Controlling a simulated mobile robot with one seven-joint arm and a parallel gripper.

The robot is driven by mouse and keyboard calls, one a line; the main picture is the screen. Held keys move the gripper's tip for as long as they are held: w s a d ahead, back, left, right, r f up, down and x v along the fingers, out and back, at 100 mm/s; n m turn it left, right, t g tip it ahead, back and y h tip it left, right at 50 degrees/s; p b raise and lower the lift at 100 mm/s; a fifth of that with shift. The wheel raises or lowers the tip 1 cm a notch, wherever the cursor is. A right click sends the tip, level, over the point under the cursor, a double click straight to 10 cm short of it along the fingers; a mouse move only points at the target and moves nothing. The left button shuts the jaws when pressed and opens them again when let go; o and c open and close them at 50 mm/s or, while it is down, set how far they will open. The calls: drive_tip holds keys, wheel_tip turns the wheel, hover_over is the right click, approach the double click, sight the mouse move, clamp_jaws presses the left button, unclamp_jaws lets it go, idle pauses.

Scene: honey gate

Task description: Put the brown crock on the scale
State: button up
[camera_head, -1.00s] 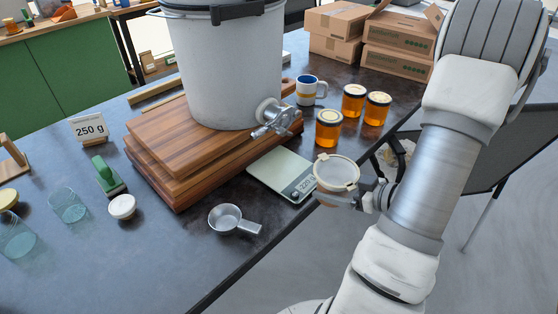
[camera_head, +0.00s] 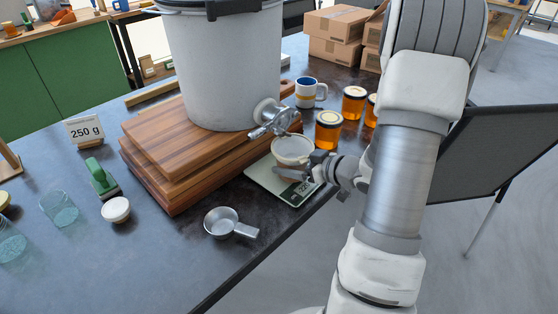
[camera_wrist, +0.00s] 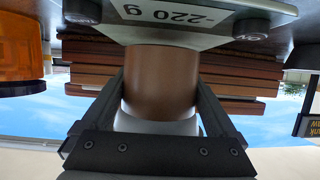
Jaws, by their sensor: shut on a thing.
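The brown crock (camera_wrist: 160,80) is upright between my two fingers in the wrist view, which is upside down; its upper band is white. In the head view its pale rim (camera_head: 292,148) shows over the scale (camera_head: 262,180), just below the bucket's gate (camera_head: 272,118). My gripper (camera_head: 300,168) is shut on the crock from the right. The scale's front (camera_wrist: 190,17) reads -220 g in the wrist view. I cannot tell whether the crock's base touches the scale plate.
A white bucket (camera_head: 220,70) stands on stacked wooden boards (camera_head: 165,150) left of the scale. Honey jars (camera_head: 328,128) and a mug (camera_head: 308,92) stand behind. A metal scoop (camera_head: 225,222) lies in front, near the table's edge.

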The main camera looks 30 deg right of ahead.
drive_tip(key=w, duration=0.1)
drive_tip(key=w+a, duration=0.1)
drive_tip(key=w, duration=0.1)
drive_tip(key=shift+w+a+b, duration=0.3)
drive_tip(key=shift+w+b, duration=0.1)
drive_tip(key=shift+w+a+f, duration=0.1)
drive_tip(key=shift+w+f, duration=0.15)
drive_tip(key=shift+f+b, duration=0.4)
drive_tip(key=shift+f, duration=0.05)
drive_tip(key=shift+f, duration=0.1)
drive_tip(key=shift+f, duration=0.15)
drive_tip(key=o, duration=1.4)
drive_tip(key=shift+s, duration=0.1)
drive_tip(key=shift+r, duration=0.2)
drive_tip(key=shift+s+d+r, duration=0.2)
drive_tip(key=shift+s+r, duration=0.05)
drive_tip(key=p+v, duration=0.3)
drive_tip(key=v, duration=0.8)
drive_tip(key=shift+s+f, duration=0.1)
drive_tip(key=shift+s, duration=0.1)
